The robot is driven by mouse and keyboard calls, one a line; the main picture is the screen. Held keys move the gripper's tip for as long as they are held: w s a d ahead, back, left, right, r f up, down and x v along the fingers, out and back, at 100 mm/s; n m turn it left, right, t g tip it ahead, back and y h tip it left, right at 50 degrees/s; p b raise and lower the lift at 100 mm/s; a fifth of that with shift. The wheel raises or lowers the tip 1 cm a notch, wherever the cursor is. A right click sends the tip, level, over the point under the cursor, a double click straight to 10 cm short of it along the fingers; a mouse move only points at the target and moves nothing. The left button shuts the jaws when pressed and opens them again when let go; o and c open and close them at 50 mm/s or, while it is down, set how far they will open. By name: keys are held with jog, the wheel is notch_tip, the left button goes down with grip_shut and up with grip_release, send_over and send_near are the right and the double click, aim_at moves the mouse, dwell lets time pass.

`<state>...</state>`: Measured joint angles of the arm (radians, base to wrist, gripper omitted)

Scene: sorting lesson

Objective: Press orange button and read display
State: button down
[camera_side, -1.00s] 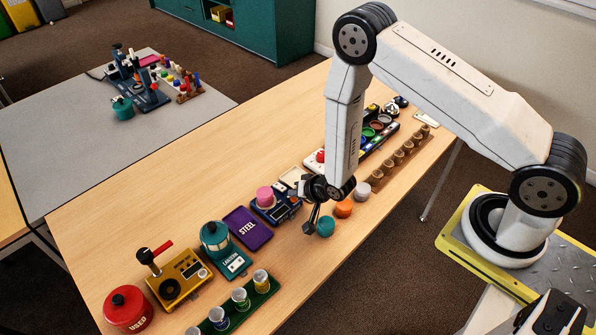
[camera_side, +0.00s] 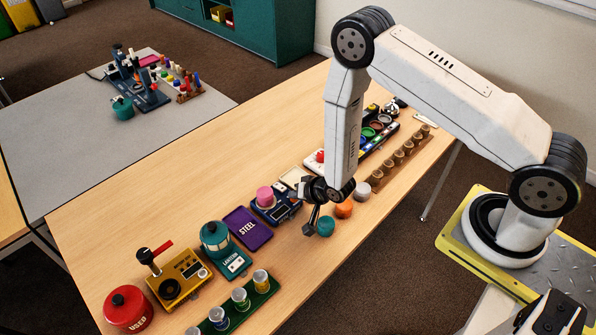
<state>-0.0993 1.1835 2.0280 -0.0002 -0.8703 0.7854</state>
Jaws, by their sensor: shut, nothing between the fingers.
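My gripper (camera_side: 309,229) is shut and empty, pointing down over the wooden table, just left of a teal round piece (camera_side: 326,226). Whether it touches that piece cannot be told. An orange round piece (camera_side: 344,209) sits just right of my gripper; I cannot tell that it is a button. A dark blue device (camera_side: 277,206) with a pink cylinder (camera_side: 265,196) on top stands to the left of my gripper. It seems to have a small display, too small to read. No clear orange button shows on it, and my arm may hide part of it.
A purple tray marked STEEL (camera_side: 247,228), a teal lantern (camera_side: 215,236), a yellow device with a red lever (camera_side: 181,279) and a red tin (camera_side: 127,308) line the table's left. A white round piece (camera_side: 362,191) is beside the orange one. Bare table (camera_side: 190,180) lies behind.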

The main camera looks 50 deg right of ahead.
aim_at(296, 201)
dwell(0.7)
jog(key=shift+r, duration=0.8)
jog(key=shift+r, duration=2.5)
jog(key=shift+r, duration=0.1)
jog(key=shift+r, duration=0.2)
jog(key=s+d+r+n+g, duration=0.2)
jog(key=s+r+n+g, duration=0.1)
jog(key=s+r, duration=0.4)
jog(key=s+d+r+n+g+h, duration=0.1)
jog(key=s+d+r+n+g, duration=0.1)
jog(key=s+r, duration=0.6)
notch_tip(296, 201, up, 3)
jog(key=n+g, duration=0.1)
jog(key=n, duration=0.1)
jog(key=shift+s+d+f+n+g, duration=0.15)
jog(key=shift+n+g, duration=0.15)
jog(key=shift+n, duration=0.1)
